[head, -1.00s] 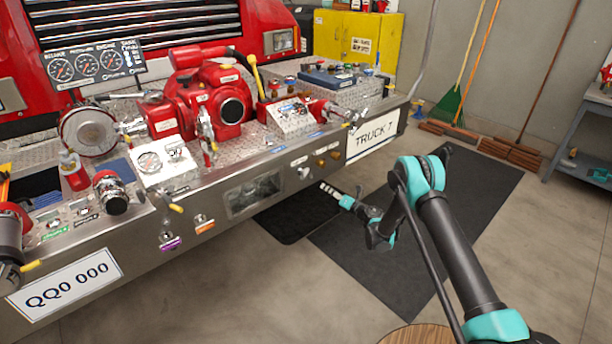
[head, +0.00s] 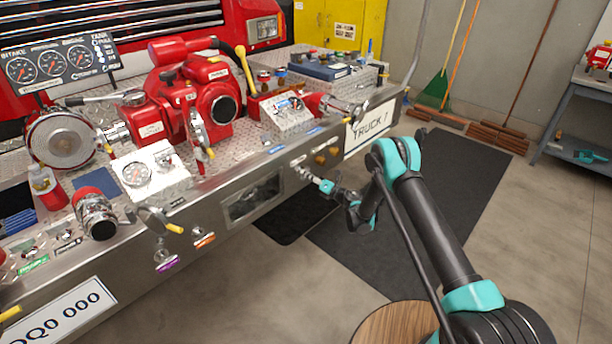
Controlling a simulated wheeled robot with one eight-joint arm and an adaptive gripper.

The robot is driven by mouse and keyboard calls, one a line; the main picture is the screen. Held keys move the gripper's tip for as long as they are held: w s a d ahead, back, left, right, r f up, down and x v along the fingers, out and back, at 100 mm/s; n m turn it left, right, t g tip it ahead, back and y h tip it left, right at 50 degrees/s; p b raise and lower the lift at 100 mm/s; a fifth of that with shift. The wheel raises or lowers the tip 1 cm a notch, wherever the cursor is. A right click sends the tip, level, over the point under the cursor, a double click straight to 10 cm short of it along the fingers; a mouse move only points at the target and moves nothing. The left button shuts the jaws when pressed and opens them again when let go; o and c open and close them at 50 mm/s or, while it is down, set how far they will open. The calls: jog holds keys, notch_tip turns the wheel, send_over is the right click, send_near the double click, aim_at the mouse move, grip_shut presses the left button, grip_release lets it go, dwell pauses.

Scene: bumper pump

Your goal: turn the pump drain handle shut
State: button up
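My gripper (head: 313,180) is at the front face of the steel bumper (head: 285,205), its tip at or very near a small pale handle (head: 301,172) below a white label. I cannot tell whether it touches or holds that handle, as the tip partly hides it. The finger gap is too small to make out. Two other small handles sit lower left on the bumper front, with a purple tag (head: 167,263) and an orange tag (head: 204,240). The label wording is too small to read, so I cannot confirm which is the pump drain handle.
Two brass knobs (head: 322,157) sit just right of the gripper tip. A recessed panel (head: 252,200) is to its left. The red pump (head: 190,100) stands on the bumper above. Dark mats (head: 400,215) cover open floor to the right; a round wooden top (head: 395,328) is in front.

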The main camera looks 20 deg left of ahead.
grip_shut()
jog(key=shift+m, duration=4.5)
grip_release()
